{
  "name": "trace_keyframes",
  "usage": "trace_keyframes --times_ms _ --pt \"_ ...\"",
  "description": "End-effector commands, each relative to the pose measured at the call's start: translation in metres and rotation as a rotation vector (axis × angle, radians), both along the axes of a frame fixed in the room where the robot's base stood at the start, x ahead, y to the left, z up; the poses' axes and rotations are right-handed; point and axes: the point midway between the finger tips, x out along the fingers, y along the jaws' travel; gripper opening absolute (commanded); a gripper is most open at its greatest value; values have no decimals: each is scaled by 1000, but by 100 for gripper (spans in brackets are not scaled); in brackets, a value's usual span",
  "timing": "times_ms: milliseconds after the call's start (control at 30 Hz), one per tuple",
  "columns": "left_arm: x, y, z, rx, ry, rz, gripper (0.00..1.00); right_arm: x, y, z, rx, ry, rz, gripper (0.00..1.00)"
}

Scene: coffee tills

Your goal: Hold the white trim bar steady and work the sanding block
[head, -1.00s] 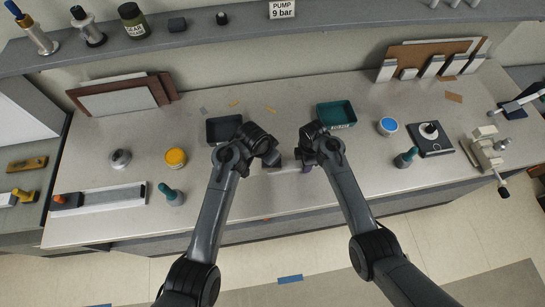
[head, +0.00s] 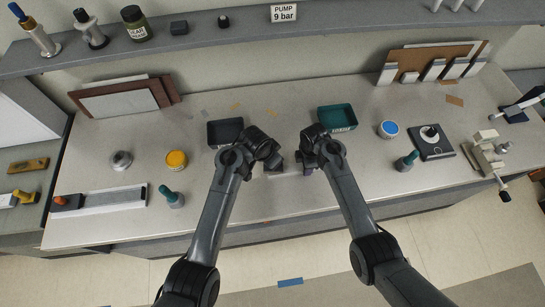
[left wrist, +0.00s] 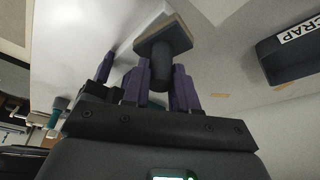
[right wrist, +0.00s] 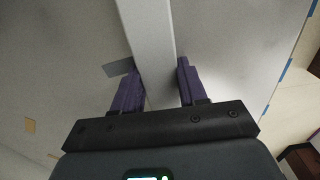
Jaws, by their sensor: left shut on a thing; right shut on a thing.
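The white trim bar (right wrist: 148,40) runs between the fingers of my right gripper (right wrist: 158,85), which is shut on it. In the head view my right gripper (head: 308,167) is near the front of the bench, and the arms hide most of the bar. My left gripper (left wrist: 160,88) is shut on the dark handle of the sanding block (left wrist: 165,37), a flat block with a tan-brown edge. In the head view my left gripper (head: 274,164) is just left of the right one. I cannot tell whether the block touches the bar.
A black tray (head: 209,141), labelled SCRAP in the left wrist view, and a teal tray (head: 354,127) stand behind the grippers. A yellow-lidded tub (head: 176,160) and a teal-handled tool (head: 173,197) are at left. A blue-lidded tub (head: 388,129) and another teal-handled tool (head: 407,160) are at right.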

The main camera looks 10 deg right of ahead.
Motion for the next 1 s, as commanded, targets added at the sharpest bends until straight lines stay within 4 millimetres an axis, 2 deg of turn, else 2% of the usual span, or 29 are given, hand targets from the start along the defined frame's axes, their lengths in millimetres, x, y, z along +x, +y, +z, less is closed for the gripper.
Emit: trace_keyframes --times_ms 33,800,1000 --pt "0 0 -1 1 -1 0 3 -4 -1 -5 -1 10 0 0" --pt "0 0 -15 1 -1 0 3 -4 0 -5 -1 10 1 0" --pt "0 -5 -15 0 0 -1 3 -4 0 -5 -1 10 1 0"
